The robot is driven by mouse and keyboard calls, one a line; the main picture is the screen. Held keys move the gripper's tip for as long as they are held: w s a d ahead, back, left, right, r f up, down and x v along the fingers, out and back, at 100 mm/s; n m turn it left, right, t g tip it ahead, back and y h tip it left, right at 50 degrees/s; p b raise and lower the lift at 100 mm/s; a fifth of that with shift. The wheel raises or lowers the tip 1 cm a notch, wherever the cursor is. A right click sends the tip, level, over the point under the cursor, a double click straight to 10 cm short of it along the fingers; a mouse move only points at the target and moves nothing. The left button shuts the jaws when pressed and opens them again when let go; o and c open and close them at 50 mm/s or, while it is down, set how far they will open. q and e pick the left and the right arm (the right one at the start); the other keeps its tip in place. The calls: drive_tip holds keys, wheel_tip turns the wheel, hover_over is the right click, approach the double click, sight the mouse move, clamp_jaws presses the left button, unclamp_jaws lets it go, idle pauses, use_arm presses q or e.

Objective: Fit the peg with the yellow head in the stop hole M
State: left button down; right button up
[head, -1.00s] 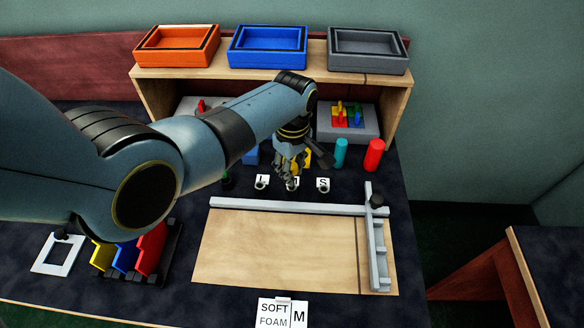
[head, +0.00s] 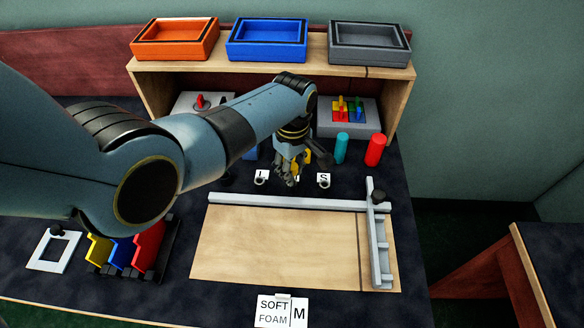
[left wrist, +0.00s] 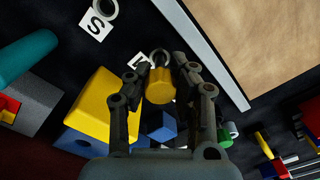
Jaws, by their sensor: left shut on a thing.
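The yellow-headed peg (left wrist: 160,88) is between the fingers of my left gripper (left wrist: 161,72) in the left wrist view, and the gripper is shut on it. The grey ring of stop hole M (left wrist: 158,56) shows just past the yellow head, with its label partly covered by a finger. The peg's lower end is hidden, so I cannot tell whether it enters the hole. In the head view my left gripper (head: 287,180) points down between the L label (head: 262,175) and the S label (head: 323,178), covering hole M. My right gripper is not in view.
A large yellow block (left wrist: 103,103) stands close to the left finger in the wrist view. Teal (head: 341,148) and red (head: 375,150) cylinders stand right of the gripper. A grey rail (head: 285,203) and a wooden board (head: 275,245) lie in front.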

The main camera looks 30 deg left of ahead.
sight(293, 166)
use_arm(q)
drive_tip(key=shift+f+b, duration=0.55)
drive_tip(key=shift+f, duration=0.25)
drive_tip(key=c, duration=1.1)
unclamp_jaws()
drive_tip(key=shift+r, duration=0.1)
wheel_tip(293, 166, up, 12)
drive_tip(key=shift+f, duration=0.1)
